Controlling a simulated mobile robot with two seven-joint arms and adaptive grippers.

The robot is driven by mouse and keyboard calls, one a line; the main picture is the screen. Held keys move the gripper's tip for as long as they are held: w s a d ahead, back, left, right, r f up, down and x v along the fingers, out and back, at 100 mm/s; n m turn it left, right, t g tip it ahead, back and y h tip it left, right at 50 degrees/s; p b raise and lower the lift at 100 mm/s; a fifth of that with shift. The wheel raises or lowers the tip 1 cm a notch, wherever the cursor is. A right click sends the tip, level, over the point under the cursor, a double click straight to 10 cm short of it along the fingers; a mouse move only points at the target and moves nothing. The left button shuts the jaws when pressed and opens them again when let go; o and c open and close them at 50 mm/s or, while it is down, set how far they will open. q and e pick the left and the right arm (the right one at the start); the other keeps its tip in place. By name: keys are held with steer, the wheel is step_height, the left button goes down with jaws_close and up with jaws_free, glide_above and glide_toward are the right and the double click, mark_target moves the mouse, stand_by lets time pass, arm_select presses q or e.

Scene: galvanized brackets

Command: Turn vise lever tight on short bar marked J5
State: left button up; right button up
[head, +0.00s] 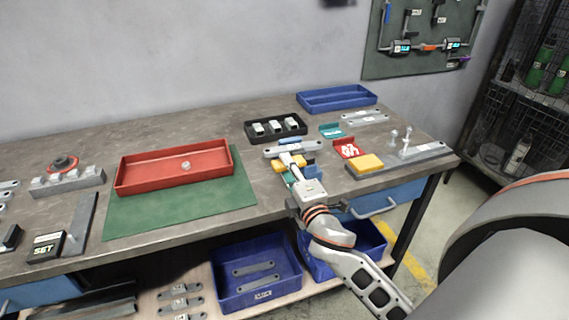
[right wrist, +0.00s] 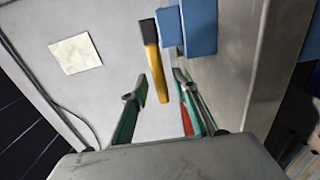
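A yellow-and-black handle (right wrist: 155,65), which looks like the vise lever, shows beyond and between the fingertips. Blue blocks (right wrist: 197,28) stand beside it. A grey bar (head: 273,152) lies across the spot just behind the gripper; no J5 mark is readable. My gripper partly hides the vise area in the head view. My left gripper is not in view.
A red tray (head: 150,172) on a green mat (head: 235,196) lies to the left. A black tray (head: 262,139) and a blue tray (head: 312,103) are behind.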

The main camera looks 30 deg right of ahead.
steer(key=shift+x, duration=0.85)
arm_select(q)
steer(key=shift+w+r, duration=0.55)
arm_select(e)
steer(key=shift+w, duration=0.25)
jaws_close()
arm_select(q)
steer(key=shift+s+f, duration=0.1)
